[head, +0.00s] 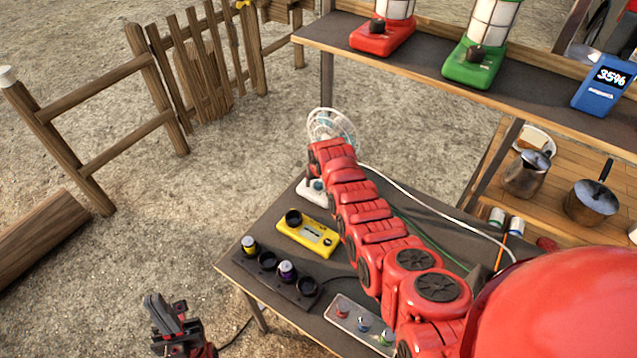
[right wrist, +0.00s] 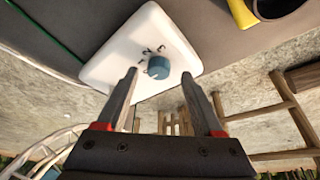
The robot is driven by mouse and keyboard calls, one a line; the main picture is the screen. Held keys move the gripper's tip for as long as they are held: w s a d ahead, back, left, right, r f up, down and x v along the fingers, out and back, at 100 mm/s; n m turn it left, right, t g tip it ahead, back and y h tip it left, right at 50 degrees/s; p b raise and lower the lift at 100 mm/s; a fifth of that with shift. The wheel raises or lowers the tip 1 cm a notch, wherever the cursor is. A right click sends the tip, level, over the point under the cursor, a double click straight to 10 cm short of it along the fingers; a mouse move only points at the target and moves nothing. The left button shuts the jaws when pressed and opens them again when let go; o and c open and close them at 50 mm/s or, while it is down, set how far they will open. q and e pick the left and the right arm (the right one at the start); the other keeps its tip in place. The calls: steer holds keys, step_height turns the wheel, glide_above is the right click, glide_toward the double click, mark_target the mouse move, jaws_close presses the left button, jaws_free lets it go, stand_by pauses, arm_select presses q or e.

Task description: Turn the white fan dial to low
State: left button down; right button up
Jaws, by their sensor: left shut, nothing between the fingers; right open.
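The white fan (head: 331,128) stands at the far corner of the lower table, partly hidden by my right arm. Its white base (head: 313,194) shows beside the arm. In the right wrist view the base (right wrist: 125,50) fills the upper middle, with a blue dial (right wrist: 159,67) and dark markings beside it. My right gripper (right wrist: 160,76) is open, its fingertips on either side of the dial in the picture; I cannot tell whether they touch it. My left gripper (head: 170,318) is shut and empty, away from the fan at the lower left.
A yellow device (head: 307,236) with a dark knob lies near the fan base. A dark strip (head: 270,278) with battery-like cylinders and a panel with coloured knobs (head: 362,322) are nearer. An upper shelf (head: 425,72) holds red and green lanterns and a blue meter (head: 605,85).

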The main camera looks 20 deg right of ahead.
steer(key=shift+x, duration=0.75)
jaws_close()
